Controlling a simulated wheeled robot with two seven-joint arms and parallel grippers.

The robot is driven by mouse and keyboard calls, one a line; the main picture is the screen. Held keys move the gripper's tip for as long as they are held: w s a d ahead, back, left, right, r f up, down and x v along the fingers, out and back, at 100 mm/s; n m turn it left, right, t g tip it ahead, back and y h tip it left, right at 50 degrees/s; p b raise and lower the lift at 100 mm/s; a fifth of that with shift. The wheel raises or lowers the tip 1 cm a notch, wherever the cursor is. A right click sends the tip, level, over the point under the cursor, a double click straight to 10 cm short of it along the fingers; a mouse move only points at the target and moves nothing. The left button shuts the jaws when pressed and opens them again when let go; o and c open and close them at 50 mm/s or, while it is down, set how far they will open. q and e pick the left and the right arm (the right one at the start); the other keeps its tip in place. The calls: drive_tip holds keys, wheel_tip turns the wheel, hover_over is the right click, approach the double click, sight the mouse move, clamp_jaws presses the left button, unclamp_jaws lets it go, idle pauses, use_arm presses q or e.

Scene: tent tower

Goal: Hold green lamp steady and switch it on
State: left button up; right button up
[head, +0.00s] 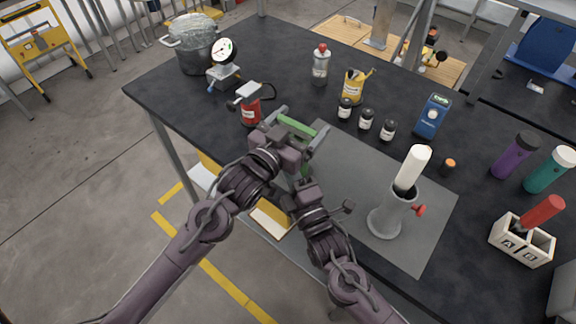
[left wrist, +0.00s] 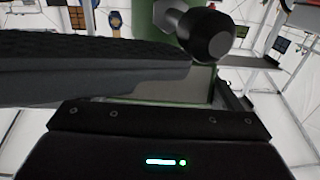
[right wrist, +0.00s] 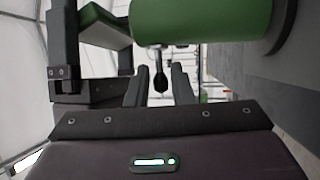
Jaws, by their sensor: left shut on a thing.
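The green lamp (head: 297,126) is at the front edge of the black table, largely hidden by my grippers. My left gripper (head: 292,132) is shut on its green upper part. The lamp's green body also shows in the left wrist view (left wrist: 160,92), beside a dark round-ended knob (left wrist: 207,36). In the right wrist view, the green cylindrical body (right wrist: 205,20) fills the top, with a small dark switch lever (right wrist: 161,80) sticking out from it. My right gripper (right wrist: 161,88) is open, with a finger on each side of the lever; contact cannot be told.
A red device (head: 250,112) stands left of the grippers. Several small jars (head: 366,120) stand behind. A white two-slot block (head: 521,240) is at right.

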clamp_jaws()
drive_tip(key=shift+d+n+g+y, duration=0.25)
drive_tip(key=shift+n+g+y, duration=0.5)
drive_tip(key=shift+y, duration=0.25)
drive_tip(key=shift+d+n+g+y, duration=0.25)
drive_tip(key=shift+n+g+y, duration=0.4)
drive_tip(key=shift+g+y, duration=0.3)
drive_tip(key=shift+d+n+g+y, duration=0.25)
drive_tip(key=shift+n+g+y, duration=0.45)
drive_tip(key=shift+y, duration=0.35)
drive_tip(key=shift+o, duration=1.8)
unclamp_jaws()
